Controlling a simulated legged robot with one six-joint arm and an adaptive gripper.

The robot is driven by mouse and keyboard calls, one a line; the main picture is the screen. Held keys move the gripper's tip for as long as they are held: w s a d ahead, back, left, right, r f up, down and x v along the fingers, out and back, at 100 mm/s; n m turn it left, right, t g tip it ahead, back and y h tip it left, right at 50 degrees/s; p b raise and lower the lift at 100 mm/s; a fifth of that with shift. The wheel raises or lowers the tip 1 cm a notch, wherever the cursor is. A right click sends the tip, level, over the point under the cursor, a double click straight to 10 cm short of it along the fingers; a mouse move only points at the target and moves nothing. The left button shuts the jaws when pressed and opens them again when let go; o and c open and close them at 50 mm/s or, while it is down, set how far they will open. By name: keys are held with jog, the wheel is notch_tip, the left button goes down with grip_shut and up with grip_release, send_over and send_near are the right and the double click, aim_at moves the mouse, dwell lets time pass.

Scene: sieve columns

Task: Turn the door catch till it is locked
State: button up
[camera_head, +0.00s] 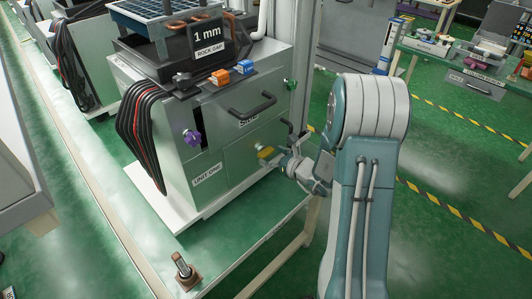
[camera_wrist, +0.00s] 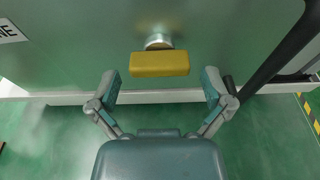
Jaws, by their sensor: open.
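The door catch is a yellow bar-shaped handle (camera_wrist: 159,64) on a round metal stem, on the front of a grey-green cabinet door. In the wrist view the bar lies level, across the picture. It also shows in the head view as a small yellow piece (camera_head: 266,153) low on the cabinet front. My gripper (camera_wrist: 160,88) is open, its two fingers spread to either side of the handle and a little short of it. Nothing is between the fingertips. In the head view my gripper (camera_head: 284,161) is just right of the yellow handle, small and partly hidden by my arm.
The cabinet (camera_head: 215,170) also bears a purple knob (camera_head: 192,137), a green knob (camera_head: 290,85) and a dark drawer handle (camera_head: 253,107). A dark bar (camera_wrist: 275,55) runs at the right in the wrist view. Open green floor (camera_head: 440,240) lies to the right.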

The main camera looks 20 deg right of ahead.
jog(key=v, duration=0.9)
jog(key=shift+s, duration=0.2)
jog(key=shift+d, duration=0.1)
